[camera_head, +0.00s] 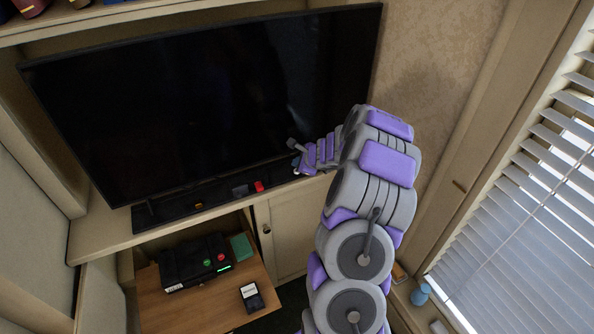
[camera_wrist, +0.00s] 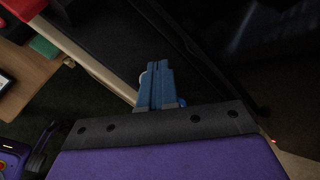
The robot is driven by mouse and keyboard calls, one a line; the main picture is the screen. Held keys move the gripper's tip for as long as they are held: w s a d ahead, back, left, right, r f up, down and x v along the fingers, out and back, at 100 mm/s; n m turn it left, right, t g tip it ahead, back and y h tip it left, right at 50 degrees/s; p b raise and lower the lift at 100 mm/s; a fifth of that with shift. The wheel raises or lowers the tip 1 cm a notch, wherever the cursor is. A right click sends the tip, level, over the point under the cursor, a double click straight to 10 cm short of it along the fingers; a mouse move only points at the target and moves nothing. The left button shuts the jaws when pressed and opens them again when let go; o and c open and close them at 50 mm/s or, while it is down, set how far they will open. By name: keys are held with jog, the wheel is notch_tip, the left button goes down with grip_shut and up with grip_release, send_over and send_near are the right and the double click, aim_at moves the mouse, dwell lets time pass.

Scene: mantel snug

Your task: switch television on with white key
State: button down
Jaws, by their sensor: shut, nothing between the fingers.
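The television (camera_head: 210,95) is a large black flat screen, and its screen is dark. My gripper (camera_head: 297,163) is at the right end of this strip. In the wrist view, its blue fingers (camera_wrist: 158,68) are together and empty.
A wooden table (camera_head: 190,305) below holds a black box (camera_head: 193,261) with red and green buttons, a green block (camera_head: 241,246) and a small dark device (camera_head: 251,297). The shelf edge (camera_head: 105,235) runs under the television. Window blinds (camera_head: 530,200) are at right.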

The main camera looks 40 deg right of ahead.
jog(key=shift+f, duration=0.1)
dwell(0.7)
jog(key=shift+a+f, duration=0.1)
jog(key=shift+f, duration=0.15)
jog(key=shift+f+b, duration=0.4)
jog(key=shift+b, duration=0.1)
dwell(0.6)
dwell(0.4)
jog(key=shift+r+p, duration=0.85)
jog(key=shift+p, duration=0.05)
notch_tip(320, 180, up, 5)
jog(key=p, duration=0.5)
